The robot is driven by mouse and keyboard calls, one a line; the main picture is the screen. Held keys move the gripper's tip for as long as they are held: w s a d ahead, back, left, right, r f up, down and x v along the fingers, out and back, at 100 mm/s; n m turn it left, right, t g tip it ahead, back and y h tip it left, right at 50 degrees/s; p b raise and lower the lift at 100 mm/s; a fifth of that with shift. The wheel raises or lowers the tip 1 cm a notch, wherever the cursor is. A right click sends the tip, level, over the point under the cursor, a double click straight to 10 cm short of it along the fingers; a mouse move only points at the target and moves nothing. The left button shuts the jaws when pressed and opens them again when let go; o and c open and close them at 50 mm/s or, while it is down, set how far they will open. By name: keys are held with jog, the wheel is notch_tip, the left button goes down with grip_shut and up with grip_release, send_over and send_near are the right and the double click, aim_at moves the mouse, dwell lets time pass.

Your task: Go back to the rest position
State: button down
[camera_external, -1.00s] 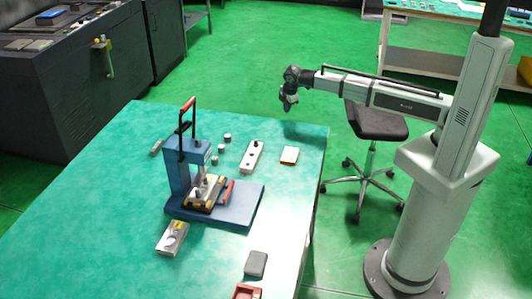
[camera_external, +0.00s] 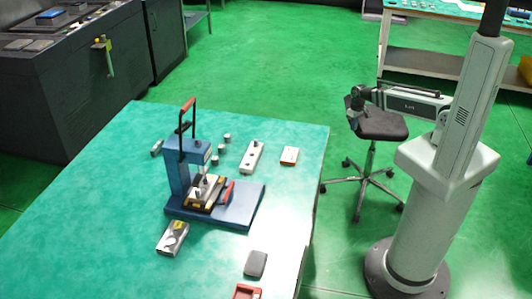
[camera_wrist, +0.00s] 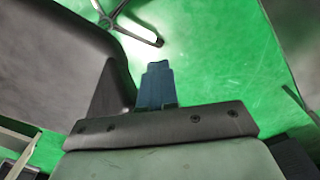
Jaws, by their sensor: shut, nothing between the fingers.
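My gripper (camera_external: 354,123) is at the end of my folded arm, right of the green table (camera_external: 120,215) and over the stool's seat in the external view. It is small there. In the wrist view my gripper (camera_wrist: 158,72) shows as a dark blue block with its fingers together and nothing held. Green floor lies beyond it.
A stool (camera_external: 380,124) stands right of the table, close to my gripper in the picture. The blue press (camera_external: 180,175) stands on the table with several small blocks around it. A dark cabinet (camera_external: 70,110) is at left, a workbench (camera_external: 430,62) at back right.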

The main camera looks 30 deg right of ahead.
jog(key=s+f+g, duration=0.2)
jog(key=s+f, duration=0.5)
jog(key=s, duration=0.3)
jog(key=s+d+f+m+g, duration=0.1)
jog(key=s+f+g, duration=0.1)
jog(key=s+f, duration=0.5)
jog(key=s+d+f+g, duration=0.1)
jog(key=s+f+g, duration=0.2)
jog(key=s+f, duration=0.4)
jog(key=s, duration=0.8)
jog(key=shift+d+f+m, duration=0.2)
jog(key=shift+m, duration=0.1)
